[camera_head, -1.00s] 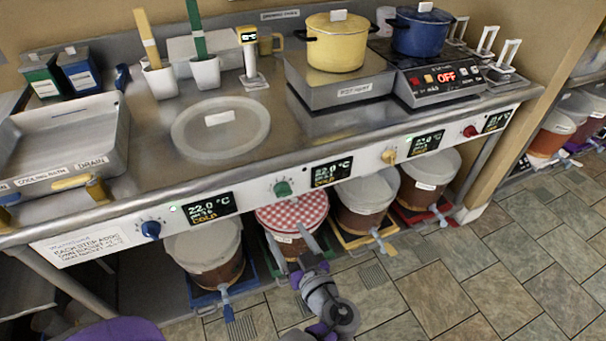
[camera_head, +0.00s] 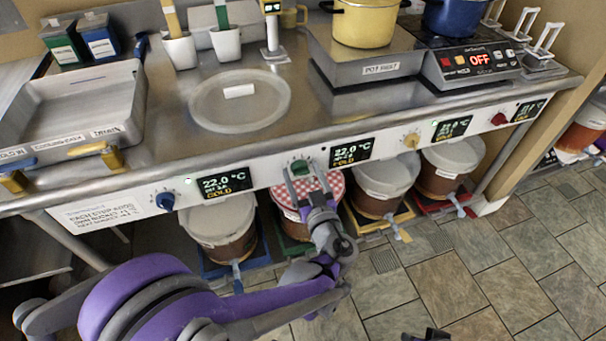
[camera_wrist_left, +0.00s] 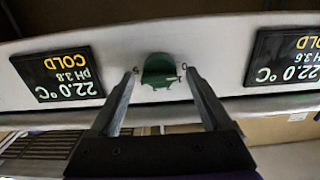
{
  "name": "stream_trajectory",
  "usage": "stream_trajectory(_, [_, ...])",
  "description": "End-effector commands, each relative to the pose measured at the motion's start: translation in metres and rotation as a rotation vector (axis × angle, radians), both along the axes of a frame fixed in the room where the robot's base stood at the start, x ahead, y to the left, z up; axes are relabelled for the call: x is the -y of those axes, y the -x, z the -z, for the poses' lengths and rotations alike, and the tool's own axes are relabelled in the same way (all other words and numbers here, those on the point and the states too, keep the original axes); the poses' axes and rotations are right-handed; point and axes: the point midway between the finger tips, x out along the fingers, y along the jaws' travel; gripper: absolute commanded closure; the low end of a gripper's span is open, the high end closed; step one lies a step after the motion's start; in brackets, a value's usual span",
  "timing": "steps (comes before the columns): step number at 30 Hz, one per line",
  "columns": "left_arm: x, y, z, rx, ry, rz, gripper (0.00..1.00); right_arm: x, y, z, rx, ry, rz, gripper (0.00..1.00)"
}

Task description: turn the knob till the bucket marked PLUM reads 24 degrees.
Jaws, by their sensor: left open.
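My left gripper (camera_head: 298,174) is at the green knob (camera_head: 301,166) on the front panel. In the left wrist view, which is upside down, its two open fingers (camera_wrist_left: 160,76) stand on either side of the green knob (camera_wrist_left: 158,68), with gaps between. The display (camera_head: 351,152) just right of this knob reads 22.0 °C and COLD; it also shows in the wrist view (camera_wrist_left: 60,75). Below the knob is a bucket with a red checked cover (camera_head: 318,187), partly hidden by my gripper. I cannot read PLUM on any bucket.
Along the panel are a blue knob (camera_head: 165,201) with a display (camera_head: 223,185) at 22.0 °C, a yellow knob (camera_head: 411,140) and a red knob (camera_head: 499,119). Other buckets (camera_head: 222,225) stand below. A round lid (camera_head: 240,105) lies on the counter. The tiled floor in front is clear.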

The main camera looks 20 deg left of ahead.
Motion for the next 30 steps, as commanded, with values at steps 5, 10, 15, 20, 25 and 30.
stream_trajectory(5, [-0.0007,-0.0014,-0.0002,0.000,0.000,0.000,0.18,0.0000,0.0000,0.0001,0.000,0.000,0.000,0.53])
stream_trajectory(10, [-0.0008,-0.0013,-0.0002,0.000,0.000,0.000,0.30,0.0000,0.0000,0.0000,0.000,0.000,0.000,0.53])
stream_trajectory(15, [-0.0008,-0.0012,-0.0002,0.000,0.000,0.000,0.61,0.0000,0.0000,0.0001,0.000,0.000,0.000,0.53])
stream_trajectory(20, [-0.0007,-0.0011,-0.0002,0.000,0.000,0.000,0.90,0.0000,0.0000,0.0001,0.000,0.000,0.000,0.53])
stream_trajectory(25, [-0.0007,-0.0011,-0.0002,-0.001,-0.002,0.000,1.00,0.0000,0.0000,0.0000,0.000,0.000,0.000,0.53])
stream_trajectory(30, [-0.0006,-0.0011,-0.0003,-0.015,-0.022,0.000,1.00,0.0000,0.0001,-0.0008,0.000,0.000,0.000,0.53])
